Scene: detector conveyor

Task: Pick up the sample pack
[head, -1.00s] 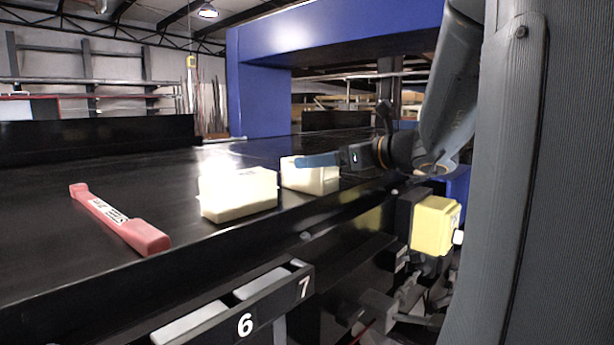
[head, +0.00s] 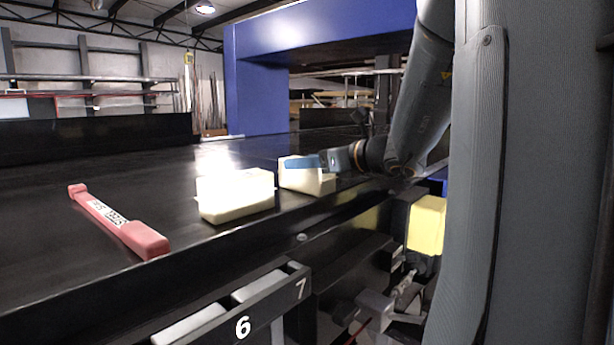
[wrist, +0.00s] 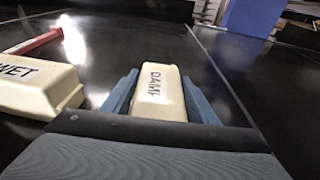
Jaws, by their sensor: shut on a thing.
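A cream pack (head: 308,182) marked "DAMP" rests on the black conveyor near its front edge. It also shows in the wrist view (wrist: 158,98) between the blue fingers. My gripper (head: 306,163) is shut on this pack, with a finger along each side. The lower part of the pack is hidden in the wrist view by my gripper's body. A second cream pack (head: 235,195) stands to its left, apart from it. In the wrist view this pack (wrist: 35,92) reads "WET".
A red bar (head: 115,222) with a white label lies on the belt at the left. A blue frame (head: 265,95) arches over the belt behind. Trays numbered 6 and 7 (head: 262,300) sit below the front edge. The belt behind the packs is clear.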

